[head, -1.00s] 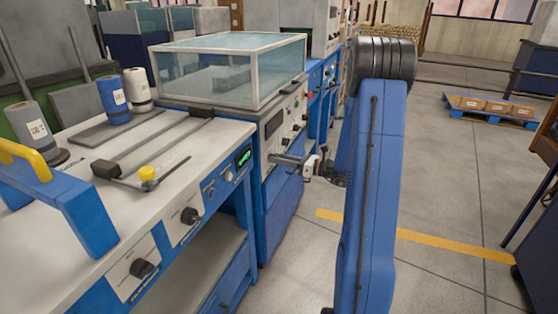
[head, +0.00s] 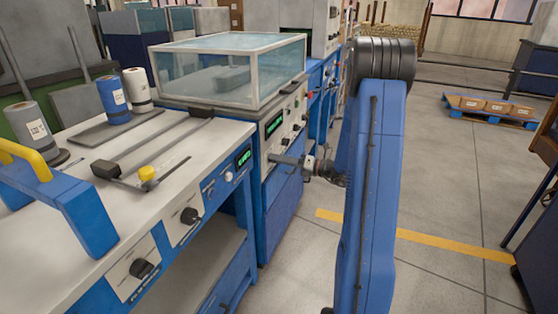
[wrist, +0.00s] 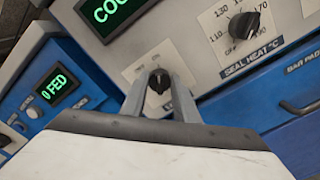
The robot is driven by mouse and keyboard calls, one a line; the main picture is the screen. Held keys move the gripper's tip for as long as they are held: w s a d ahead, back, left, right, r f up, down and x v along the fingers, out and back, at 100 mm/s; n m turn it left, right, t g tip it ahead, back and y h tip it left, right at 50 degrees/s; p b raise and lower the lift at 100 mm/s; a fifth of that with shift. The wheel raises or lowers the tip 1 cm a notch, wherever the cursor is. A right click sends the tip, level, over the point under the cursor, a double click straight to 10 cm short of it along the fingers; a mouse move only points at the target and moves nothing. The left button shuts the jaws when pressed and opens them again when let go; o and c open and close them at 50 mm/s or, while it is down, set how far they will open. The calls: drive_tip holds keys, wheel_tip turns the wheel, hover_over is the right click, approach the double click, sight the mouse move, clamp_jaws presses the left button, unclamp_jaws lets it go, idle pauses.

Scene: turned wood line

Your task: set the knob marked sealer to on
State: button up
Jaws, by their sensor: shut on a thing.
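A black knob (wrist: 159,80) on the grey machine's front panel (wrist: 205,85) sits between the two fingers of my gripper (wrist: 158,92) in the wrist view. My gripper is shut on this knob, and its pointer line runs roughly up the picture. Any marking beside the knob is hidden or unreadable. Above it, a green display (wrist: 112,12) is lit, starting with "COO". In the head view my gripper (head: 284,159) reaches the panel from the right, below the lit display (head: 274,125), and the knob is hidden.
A second black knob (wrist: 243,25) marked seal heat is right of the gripper. A blue drawer front (wrist: 275,130) lies below. The neighbouring bench (head: 215,135) has a lit display reading "0 FED" (wrist: 60,88). Open floor (head: 290,250) lies in front.

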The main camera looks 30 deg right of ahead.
idle(0.3)
drive_tip(key=o, duration=1.1)
drive_tip(key=shift+c, duration=0.2)
drive_tip(key=shift+d, duration=0.1)
drive_tip(key=v, duration=1.7)
drive_tip(key=shift+s, duration=0.2)
drive_tip(key=shift+d+f, duration=0.1)
drive_tip(key=shift+d, duration=0.05)
